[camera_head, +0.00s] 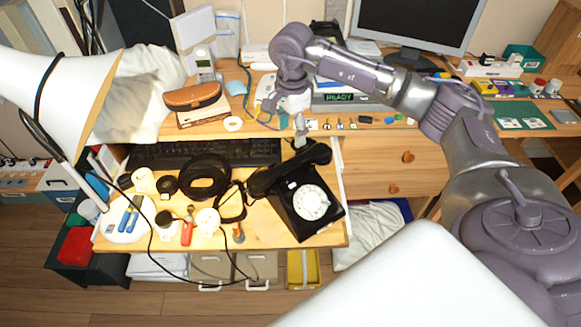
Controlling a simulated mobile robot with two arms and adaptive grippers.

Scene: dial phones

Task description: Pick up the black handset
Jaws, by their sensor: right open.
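The black handset (290,168) lies across the top of a black dial phone (303,215) with a white dial. The phone stands at the right end of the pulled-out wooden shelf. My right gripper (299,132) points down just behind the handset's right end. It is open and holds nothing, and its fingertips look close to the handset. I cannot tell whether they touch it. My left gripper is not in view.
A black keyboard (215,153) lies behind the phone. A black ring-shaped thing (203,176) and several small tools crowd the shelf to the left. A white lamp shade (58,95) hangs at the left. A box with a green "READY" display (340,97) stands behind.

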